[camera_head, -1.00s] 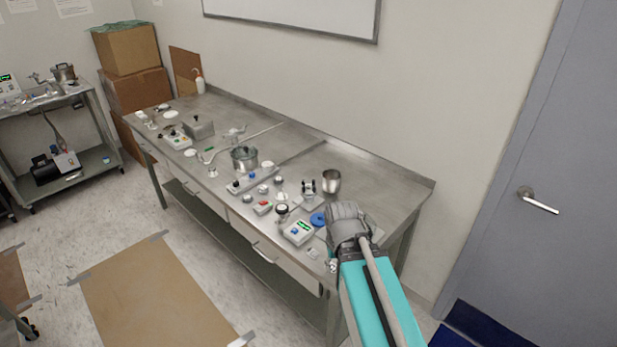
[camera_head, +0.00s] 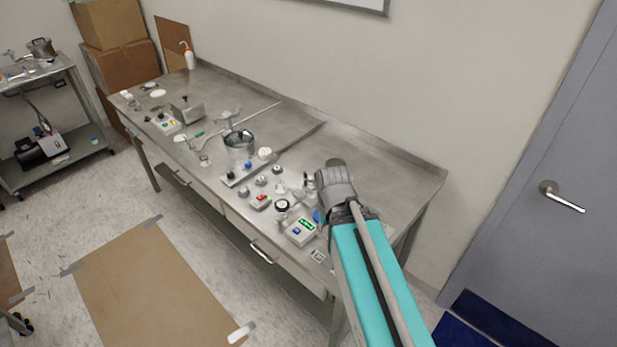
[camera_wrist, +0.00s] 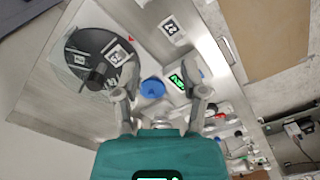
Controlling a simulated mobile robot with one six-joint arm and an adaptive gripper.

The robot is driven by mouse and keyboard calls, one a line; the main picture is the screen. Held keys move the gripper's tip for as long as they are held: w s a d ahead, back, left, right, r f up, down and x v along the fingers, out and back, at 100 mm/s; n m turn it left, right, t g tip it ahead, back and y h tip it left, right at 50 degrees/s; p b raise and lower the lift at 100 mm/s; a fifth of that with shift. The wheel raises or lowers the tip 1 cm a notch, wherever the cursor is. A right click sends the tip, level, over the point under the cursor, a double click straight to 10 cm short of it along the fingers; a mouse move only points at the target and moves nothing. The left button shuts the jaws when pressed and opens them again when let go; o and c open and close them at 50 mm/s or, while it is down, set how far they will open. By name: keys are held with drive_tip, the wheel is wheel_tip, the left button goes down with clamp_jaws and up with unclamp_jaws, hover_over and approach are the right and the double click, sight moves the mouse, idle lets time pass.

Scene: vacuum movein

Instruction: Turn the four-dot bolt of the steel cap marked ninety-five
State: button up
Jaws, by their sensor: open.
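My gripper (camera_head: 336,188) is over the right part of the steel bench, seen from behind, and its fingertips are hidden in the head view. In the wrist view my gripper (camera_wrist: 164,96) is open, with its two fingers apart and nothing held between them. A blue round knob or cap (camera_wrist: 152,88) shows past the fingers, and a pale metal piece (camera_wrist: 160,123) is low between them. No number ninety-five and no bolt with four dots can be read in either view, so I cannot tell which part is the steel cap.
A box with a green display (camera_head: 301,230) is near the front edge, also in the wrist view (camera_wrist: 182,80). A dark disc (camera_wrist: 98,58) lies left of my fingers. Several small fittings crowd the bench; its back right is clear.

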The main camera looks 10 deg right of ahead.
drive_tip(key=shift+w+a, duration=0.1)
wheel_tip(320, 180, up, 7)
drive_tip(key=n+p, duration=0.7)
drive_tip(key=n, duration=1.7)
hover_over(306, 182)
drive_tip(key=w, duration=0.1)
drive_tip(key=shift+f, duration=0.15)
drive_tip(key=shift+f+b, duration=0.2)
drive_tip(key=shift+b, duration=0.1)
wheel_tip(306, 182, down, 14)
drive_tip(key=b, duration=1.3)
drive_tip(key=shift+r, duration=0.25)
